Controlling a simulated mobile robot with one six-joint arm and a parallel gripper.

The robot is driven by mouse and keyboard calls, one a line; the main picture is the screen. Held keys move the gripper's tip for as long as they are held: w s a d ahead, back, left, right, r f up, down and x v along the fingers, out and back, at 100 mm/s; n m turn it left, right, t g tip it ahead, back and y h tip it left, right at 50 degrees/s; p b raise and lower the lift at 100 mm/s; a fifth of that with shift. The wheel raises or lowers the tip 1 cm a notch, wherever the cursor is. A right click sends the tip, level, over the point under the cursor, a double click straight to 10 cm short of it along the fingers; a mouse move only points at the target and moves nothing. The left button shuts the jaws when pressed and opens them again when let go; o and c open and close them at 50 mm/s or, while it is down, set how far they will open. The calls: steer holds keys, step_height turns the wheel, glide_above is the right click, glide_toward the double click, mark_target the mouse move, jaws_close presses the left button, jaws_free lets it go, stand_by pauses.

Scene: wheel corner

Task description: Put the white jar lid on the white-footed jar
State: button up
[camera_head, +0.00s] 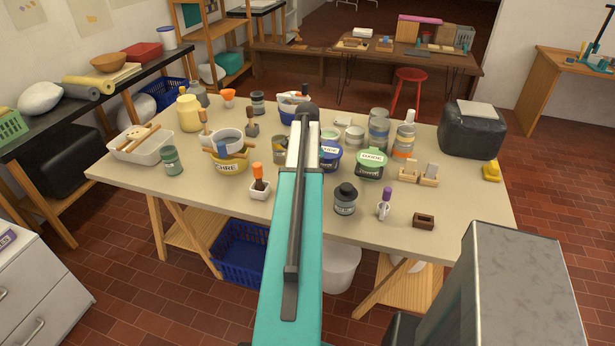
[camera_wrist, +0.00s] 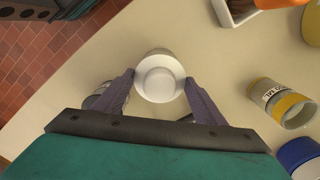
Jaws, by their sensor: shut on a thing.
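My gripper (camera_wrist: 160,88) shows in the wrist view, its two dark fingers shut on the sides of a round white lid (camera_wrist: 160,80). The lid is seen from above, with a raised ring around a paler middle. A pale rounded shape (camera_wrist: 157,52) shows just past the lid's far edge. It may be part of a jar under the lid, but I cannot tell whether they touch. In the head view my teal arm hides the gripper, the lid and that part of the table. I cannot make out the white-footed jar for sure.
The beige table (camera_head: 140,182) is crowded. A brush in a white pot (camera_head: 260,190) stands left of my arm, and a black-capped grey jar (camera_head: 345,200) stands right. In the wrist view a yellow-banded jar (camera_wrist: 285,103) lies right of the gripper, with bare tabletop between.

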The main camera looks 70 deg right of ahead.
steer(key=shift+f, duration=0.7)
stand_by(0.3)
steer(key=o, duration=1.1)
steer(key=shift+r, duration=0.1)
step_height(320, 180, up, 14)
steer(key=b, duration=0.3)
steer(key=shift+b, duration=0.35)
steer(key=shift+s+f, duration=0.15)
steer(key=shift+f, duration=0.05)
stand_by(0.3)
